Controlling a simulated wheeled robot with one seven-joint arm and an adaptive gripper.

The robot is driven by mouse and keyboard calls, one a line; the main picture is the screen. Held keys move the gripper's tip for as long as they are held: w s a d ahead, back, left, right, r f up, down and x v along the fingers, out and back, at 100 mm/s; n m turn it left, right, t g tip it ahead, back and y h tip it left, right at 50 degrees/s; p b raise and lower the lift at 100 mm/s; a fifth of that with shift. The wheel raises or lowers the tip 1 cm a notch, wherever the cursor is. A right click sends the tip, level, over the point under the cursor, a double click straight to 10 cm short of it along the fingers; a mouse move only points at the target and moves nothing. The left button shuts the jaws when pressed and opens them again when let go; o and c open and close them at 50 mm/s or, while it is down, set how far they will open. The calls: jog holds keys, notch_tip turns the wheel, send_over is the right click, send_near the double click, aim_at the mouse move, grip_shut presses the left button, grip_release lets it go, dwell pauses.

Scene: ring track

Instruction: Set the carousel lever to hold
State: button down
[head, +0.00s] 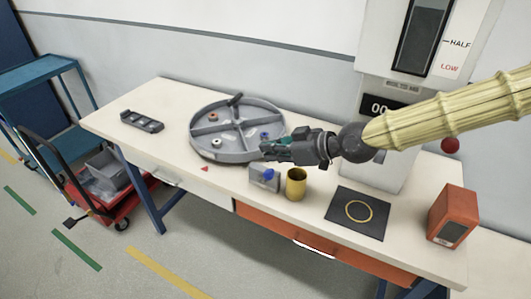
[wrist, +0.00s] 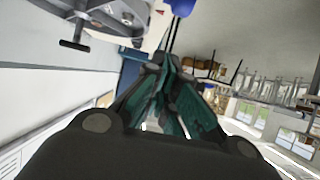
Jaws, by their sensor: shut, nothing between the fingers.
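The carousel (head: 197,143) is a round grey tray with raised spokes on the table, holding several small ring-like parts. A dark handle (head: 235,99) stands at its far rim. A small grey box with a blue knob (head: 269,174) sits in front of the carousel; I cannot tell its setting or read any label. My gripper (head: 266,149) is shut and empty, above the carousel's near right edge and just behind the blue knob. In the wrist view the shut fingers (wrist: 160,66) point towards a blue piece (wrist: 182,7) at the top edge.
A yellow cup (head: 296,184) stands right of the grey box. A dark mat with a yellow ring (head: 343,222), an orange box (head: 453,216) and a tall dispenser (head: 400,85) are further right. A dark tray (head: 142,121) lies left. The table's front left is mostly clear.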

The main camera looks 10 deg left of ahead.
jog(key=b+v, duration=0.1)
jog(key=v, duration=0.5)
jog(key=shift+s+d, duration=0.15)
jog(key=shift+d, duration=0.2)
jog(key=shift+f, duration=0.1)
jog(key=shift+d, duration=0.1)
